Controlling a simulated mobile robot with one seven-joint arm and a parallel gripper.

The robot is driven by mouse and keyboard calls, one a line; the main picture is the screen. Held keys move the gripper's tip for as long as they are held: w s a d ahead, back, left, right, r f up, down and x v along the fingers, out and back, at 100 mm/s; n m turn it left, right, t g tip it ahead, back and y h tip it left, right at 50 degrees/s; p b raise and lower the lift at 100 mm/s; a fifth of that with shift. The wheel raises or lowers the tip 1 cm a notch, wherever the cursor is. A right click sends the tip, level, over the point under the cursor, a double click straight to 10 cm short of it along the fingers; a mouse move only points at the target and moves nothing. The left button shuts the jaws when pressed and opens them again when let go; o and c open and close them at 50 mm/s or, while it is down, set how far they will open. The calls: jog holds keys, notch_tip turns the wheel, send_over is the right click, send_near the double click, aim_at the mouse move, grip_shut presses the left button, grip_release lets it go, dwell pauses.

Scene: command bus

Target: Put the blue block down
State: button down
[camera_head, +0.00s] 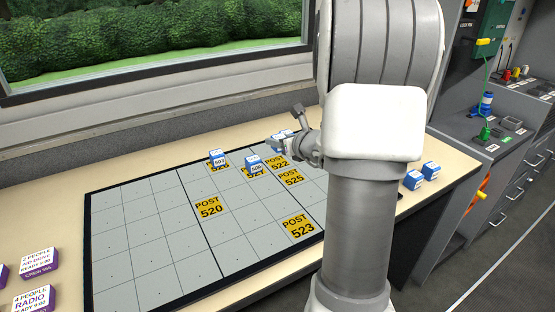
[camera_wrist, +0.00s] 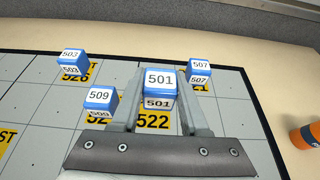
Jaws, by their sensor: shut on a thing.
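My gripper (camera_wrist: 159,92) is shut on a blue block (camera_wrist: 160,104) with a white top marked 501. The block is upright between the two fingers, over the yellow POST 522 label (camera_wrist: 153,122) on the gridded board. I cannot tell whether its underside touches the board. In the head view my gripper (camera_head: 297,142) is at the board's far side, beyond the POST 522 label (camera_head: 277,162). A blue-and-white block partly shows there behind the gripper; its number is not readable.
Two blue blocks sit right of my arm. An orange cylinder (camera_wrist: 306,136) stands off the board.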

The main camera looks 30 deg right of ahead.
aim_at(278, 152)
jog(key=shift+a+f, duration=0.2)
jog(key=shift+f, duration=0.3)
jog(key=shift+f+b, duration=0.9)
jog(key=shift+f, duration=0.7)
jog(key=shift+f, duration=0.15)
jog(key=shift+c, duration=2.1)
grip_release()
jog(key=shift+r, duration=0.35)
jog(key=p+v, duration=0.3)
jog(key=v, duration=0.8)
jog(key=shift+s, duration=0.45)
